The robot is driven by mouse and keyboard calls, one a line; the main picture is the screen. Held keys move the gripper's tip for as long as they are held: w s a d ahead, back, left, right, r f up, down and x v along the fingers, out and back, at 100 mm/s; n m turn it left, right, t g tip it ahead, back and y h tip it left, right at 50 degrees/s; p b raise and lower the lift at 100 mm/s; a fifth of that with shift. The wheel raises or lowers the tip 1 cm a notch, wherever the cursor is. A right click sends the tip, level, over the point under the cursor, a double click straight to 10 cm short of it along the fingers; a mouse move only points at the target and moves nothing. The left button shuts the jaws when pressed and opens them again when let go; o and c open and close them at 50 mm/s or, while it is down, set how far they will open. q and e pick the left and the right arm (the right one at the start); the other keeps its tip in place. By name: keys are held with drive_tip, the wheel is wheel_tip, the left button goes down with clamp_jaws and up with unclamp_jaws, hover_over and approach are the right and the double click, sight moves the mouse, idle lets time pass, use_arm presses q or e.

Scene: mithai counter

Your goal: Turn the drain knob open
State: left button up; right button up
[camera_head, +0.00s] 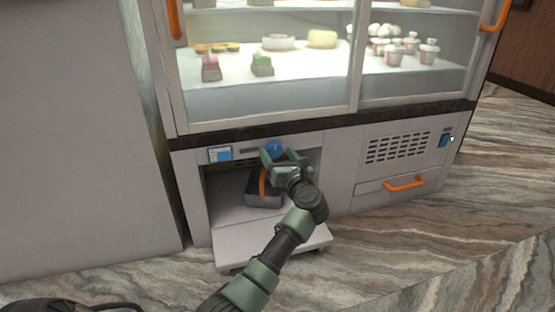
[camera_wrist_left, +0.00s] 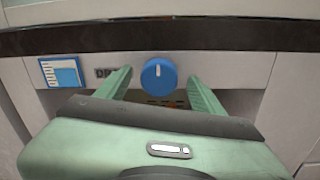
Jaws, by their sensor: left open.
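The drain knob (camera_wrist_left: 158,77) is a round blue dial with a white mark pointing up, on the grey panel under the display case. In the head view the knob (camera_head: 274,149) is partly covered by my left gripper. My left gripper (camera_head: 271,157) is open in front of the panel. In the left wrist view its two fingers (camera_wrist_left: 160,85) stand to either side of the knob, with a gap on each side. I cannot tell whether the fingertips reach the panel. My right gripper is not in view.
Below the knob is an open recess with a dark grey container (camera_head: 264,199) with an orange handle on a pulled-out shelf (camera_head: 240,240). A blue-and-white label (camera_head: 219,154) is left of the knob. A vent (camera_head: 398,147) and a drawer with an orange handle (camera_head: 405,184) are to the right.

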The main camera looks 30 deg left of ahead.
use_arm(q)
drive_tip(key=shift+x, duration=0.8)
